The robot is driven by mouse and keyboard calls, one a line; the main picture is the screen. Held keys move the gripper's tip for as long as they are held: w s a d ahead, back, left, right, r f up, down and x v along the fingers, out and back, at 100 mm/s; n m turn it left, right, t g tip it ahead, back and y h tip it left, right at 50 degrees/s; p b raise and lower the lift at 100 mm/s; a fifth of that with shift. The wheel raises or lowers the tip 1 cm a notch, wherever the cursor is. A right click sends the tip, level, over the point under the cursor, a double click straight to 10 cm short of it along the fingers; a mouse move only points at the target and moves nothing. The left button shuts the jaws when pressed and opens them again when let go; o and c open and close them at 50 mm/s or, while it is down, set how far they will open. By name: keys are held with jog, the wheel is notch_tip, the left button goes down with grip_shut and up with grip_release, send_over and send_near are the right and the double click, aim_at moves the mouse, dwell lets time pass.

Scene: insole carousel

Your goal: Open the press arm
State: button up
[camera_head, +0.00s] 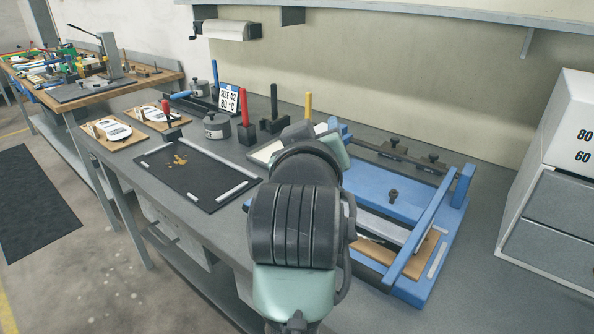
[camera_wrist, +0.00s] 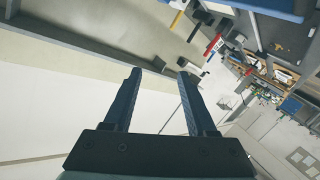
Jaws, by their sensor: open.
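The blue press (camera_head: 375,187) stands on the grey bench, right of my arm in the head view. Its long blue bar (camera_head: 425,225), apparently the press arm, slants across the right side above a brown board (camera_head: 424,256). A short blue post (camera_head: 463,185) stands at the bar's far end. My arm hides part of the press's left side. My gripper (camera_wrist: 159,74) is open and empty in the wrist view, with wall and shelf behind its fingers. It touches nothing that I can see there. In the head view my own arm hides it.
A black mat (camera_head: 197,176) with grey strips, a grey pot (camera_head: 216,125) and coloured upright handles lie left of my arm. A white and grey cabinet (camera_head: 555,160) stands at the right. A wall shelf (camera_head: 440,12) runs above. Some bench right of the press is clear.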

jog(key=s+a+f+n+g+p, duration=0.25)
jog(key=s+n+g+p, duration=0.35)
jog(key=g+p, duration=1.3)
jog(key=f+t+p, duration=0.1)
jog(key=f+p, duration=0.1)
jog(key=f, duration=0.2)
jog(key=w+f+t+p, duration=0.1)
jog(key=f+t+p, duration=0.1)
jog(key=f, duration=0.2)
jog(key=d+f+t+p, duration=0.1)
jog(key=f, duration=0.3)
jog(key=shift+w+t+p, duration=0.3)
jog(key=shift+p, duration=0.1)
grip_shut()
